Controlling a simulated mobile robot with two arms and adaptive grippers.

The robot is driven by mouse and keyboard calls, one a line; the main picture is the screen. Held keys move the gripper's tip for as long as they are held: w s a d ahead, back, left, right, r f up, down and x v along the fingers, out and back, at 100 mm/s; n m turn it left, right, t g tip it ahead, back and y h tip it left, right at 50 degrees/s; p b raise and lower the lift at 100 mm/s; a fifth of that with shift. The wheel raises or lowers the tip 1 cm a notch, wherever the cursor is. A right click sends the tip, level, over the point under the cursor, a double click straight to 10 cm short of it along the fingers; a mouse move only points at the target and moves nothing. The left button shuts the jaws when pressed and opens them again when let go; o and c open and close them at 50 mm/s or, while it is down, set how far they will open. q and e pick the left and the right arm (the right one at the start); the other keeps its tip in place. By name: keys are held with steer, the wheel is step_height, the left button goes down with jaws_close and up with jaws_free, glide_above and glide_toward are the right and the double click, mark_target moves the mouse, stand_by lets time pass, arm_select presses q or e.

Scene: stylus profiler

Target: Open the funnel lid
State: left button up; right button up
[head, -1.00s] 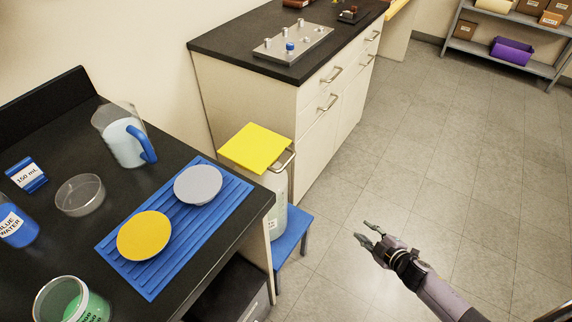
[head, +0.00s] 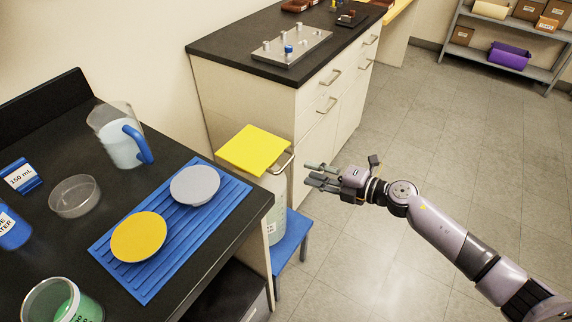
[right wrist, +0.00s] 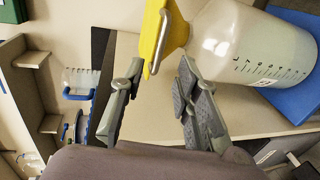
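The yellow square lid (head: 255,150) lies flat and closed on top of a translucent container (head: 277,205). A metal bar handle (head: 284,163) sticks out from the lid's right side. My right gripper (head: 312,177) is open and empty, just right of the handle. In the right wrist view, its spread fingers (right wrist: 160,80) point toward the yellow lid (right wrist: 150,28) and its handle (right wrist: 160,50), with the graduated container (right wrist: 250,45) beside them. The fingers appear apart from the handle. My left gripper is not in view.
The container stands on a blue stool (head: 291,240) between the black-topped bench at left and the cabinet (head: 320,115) behind. A blue drying mat (head: 225,202) holds yellow and grey discs near the bench edge. The floor at right is open.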

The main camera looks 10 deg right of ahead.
mark_target(286, 163)
steer(key=b+x, duration=0.2)
steer(key=x, duration=0.7)
steer(key=shift+w+a, duration=0.15)
steer(key=shift+c, duration=0.2)
jaws_close()
stand_by(0.4)
